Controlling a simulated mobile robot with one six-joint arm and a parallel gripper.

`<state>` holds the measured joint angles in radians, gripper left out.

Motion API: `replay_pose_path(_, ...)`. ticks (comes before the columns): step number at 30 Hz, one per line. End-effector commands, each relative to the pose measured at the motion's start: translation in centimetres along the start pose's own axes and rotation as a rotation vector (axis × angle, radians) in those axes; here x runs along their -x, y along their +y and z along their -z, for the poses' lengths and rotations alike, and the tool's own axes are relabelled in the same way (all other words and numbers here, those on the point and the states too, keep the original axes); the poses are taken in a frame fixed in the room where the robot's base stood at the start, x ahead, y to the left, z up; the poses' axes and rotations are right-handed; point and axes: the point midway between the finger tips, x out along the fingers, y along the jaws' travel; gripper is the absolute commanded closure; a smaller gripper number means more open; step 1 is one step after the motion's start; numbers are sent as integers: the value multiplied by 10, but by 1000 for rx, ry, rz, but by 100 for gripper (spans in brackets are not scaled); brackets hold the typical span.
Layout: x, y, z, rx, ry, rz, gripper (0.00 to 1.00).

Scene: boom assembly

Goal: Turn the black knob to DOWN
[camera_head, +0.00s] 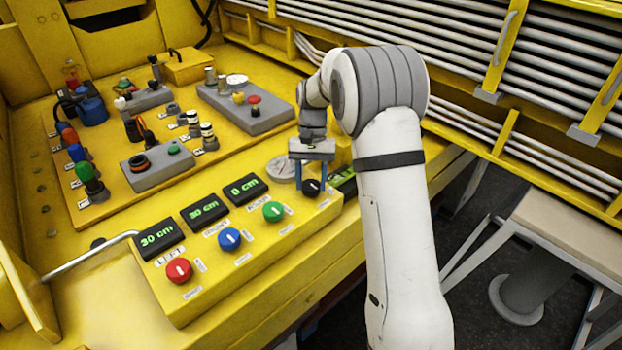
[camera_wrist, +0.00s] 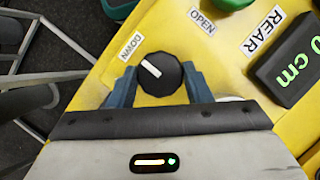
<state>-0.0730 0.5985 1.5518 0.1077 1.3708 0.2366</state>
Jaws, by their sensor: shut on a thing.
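The black knob (camera_wrist: 160,74) sits on the yellow control panel, and in the head view it shows at the right end of the knob row (camera_head: 312,188). Its white pointer line is tilted, running toward the upper left in the wrist view, on the side of the DOWN label (camera_wrist: 131,46). My gripper (camera_wrist: 160,85) has its two blue fingers on either side of the knob, shut on it. In the head view my gripper (camera_head: 311,184) reaches down onto the knob from above.
Green (camera_head: 273,211), blue (camera_head: 229,239) and red (camera_head: 179,270) knobs line the panel to the left. Displays reading 0 cm (camera_head: 245,190), 30 cm (camera_head: 204,209) and 30 cm (camera_head: 159,238) sit behind them.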

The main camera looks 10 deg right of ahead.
Motion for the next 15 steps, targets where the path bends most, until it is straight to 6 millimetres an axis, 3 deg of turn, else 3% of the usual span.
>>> replay_pose_path(8,0,0,0,-2,1,1,78)
replay_pose_path(9,0,0,0,-1,1,1,52)
replay_pose_path(15,0,0,0,-1,0,0,36)
